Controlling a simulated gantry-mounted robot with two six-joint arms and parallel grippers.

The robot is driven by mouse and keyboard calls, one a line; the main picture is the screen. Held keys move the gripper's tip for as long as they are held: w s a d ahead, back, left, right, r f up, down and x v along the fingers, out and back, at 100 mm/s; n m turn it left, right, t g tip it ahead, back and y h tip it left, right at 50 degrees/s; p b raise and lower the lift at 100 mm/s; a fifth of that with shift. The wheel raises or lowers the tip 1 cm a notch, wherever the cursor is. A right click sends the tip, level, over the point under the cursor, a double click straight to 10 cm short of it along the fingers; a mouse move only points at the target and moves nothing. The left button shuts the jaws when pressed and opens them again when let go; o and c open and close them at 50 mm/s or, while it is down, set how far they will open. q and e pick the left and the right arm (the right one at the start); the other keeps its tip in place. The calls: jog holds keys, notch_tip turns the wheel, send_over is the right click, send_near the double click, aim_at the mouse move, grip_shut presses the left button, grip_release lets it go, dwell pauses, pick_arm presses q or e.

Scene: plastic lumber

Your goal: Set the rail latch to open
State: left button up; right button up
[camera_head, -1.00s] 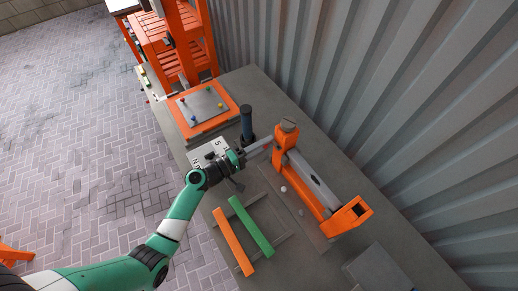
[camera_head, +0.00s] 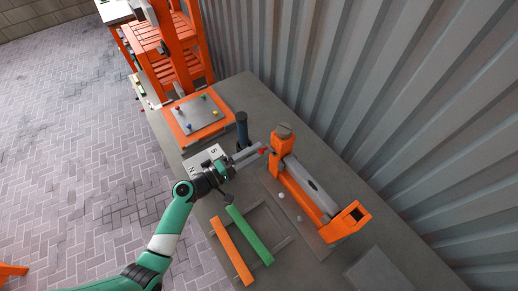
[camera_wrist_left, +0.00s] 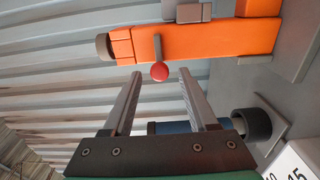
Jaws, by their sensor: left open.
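The rail latch is an orange rail (camera_head: 305,195) with a grey bar (camera_head: 312,184) along it and an upright block with a round grey cap at its far end. A small red knob (camera_head: 264,151) stands out on its left side; in the left wrist view the red knob (camera_wrist_left: 159,72) is on the orange body's near edge. My left gripper (camera_head: 257,152) points at that end of the rail. In the left wrist view the left gripper (camera_wrist_left: 160,80) is open, its two grey fingertips on either side of the knob, apart from it. My right gripper is not in view.
A dark upright cylinder (camera_head: 242,130) stands close behind my left gripper. A white lettered plate (camera_head: 205,156) lies beside the wrist. Green (camera_head: 250,235) and orange (camera_head: 232,252) strips lie nearer. An orange-framed pegged board (camera_head: 197,116) is farther back. A corrugated wall bounds the right.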

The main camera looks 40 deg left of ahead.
pick_arm(q)
jog(key=v, duration=0.9)
jog(key=shift+d, duration=0.1)
